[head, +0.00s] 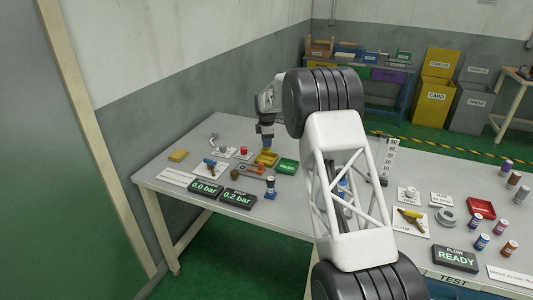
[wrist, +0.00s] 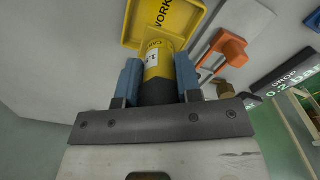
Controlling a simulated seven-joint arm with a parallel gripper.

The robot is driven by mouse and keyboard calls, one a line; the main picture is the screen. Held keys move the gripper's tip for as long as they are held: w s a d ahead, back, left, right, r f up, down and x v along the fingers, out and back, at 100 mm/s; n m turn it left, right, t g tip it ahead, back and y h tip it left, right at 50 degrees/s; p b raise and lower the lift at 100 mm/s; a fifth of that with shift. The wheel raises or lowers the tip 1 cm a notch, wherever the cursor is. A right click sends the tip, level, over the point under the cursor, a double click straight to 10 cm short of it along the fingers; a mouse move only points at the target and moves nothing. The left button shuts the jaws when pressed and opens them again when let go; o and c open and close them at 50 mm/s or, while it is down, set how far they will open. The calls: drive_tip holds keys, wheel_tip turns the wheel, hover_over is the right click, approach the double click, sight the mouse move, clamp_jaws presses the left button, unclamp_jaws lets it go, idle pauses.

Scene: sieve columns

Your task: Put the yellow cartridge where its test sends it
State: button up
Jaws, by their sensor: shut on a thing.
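The yellow cartridge (wrist: 160,62), with a white label and a dark near end, is between the blue fingers of my gripper (wrist: 158,75) in the wrist view. My gripper (head: 265,140) is shut on it and points down over the yellow work tray (head: 263,163). The tray, marked WORK, also shows in the wrist view (wrist: 135,27). The cartridge's far end overlaps the tray's near edge there; I cannot tell whether it touches. A green tray marked PASS (head: 287,166) sits just right of the work tray. A red tray (head: 481,208) lies on the bench's right side.
Displays read 0.0 bar (head: 205,188) and 0.2 bar (head: 239,198), the second marked DROP. An orange fixture (wrist: 228,48) is beside the work tray. A flow display reads READY (head: 455,258). Several cartridges stand at right.

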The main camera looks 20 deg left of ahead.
sight(267, 150)
drive_tip(key=shift+f, duration=0.5)
drive_tip(key=shift+f, duration=0.1)
drive_tip(key=shift+f, duration=1.9)
drive_tip(key=shift+f, duration=0.1)
drive_tip(key=o, duration=1.1)
wheel_tip(267, 150, up, 12)
drive_tip(key=shift+r, duration=0.1)
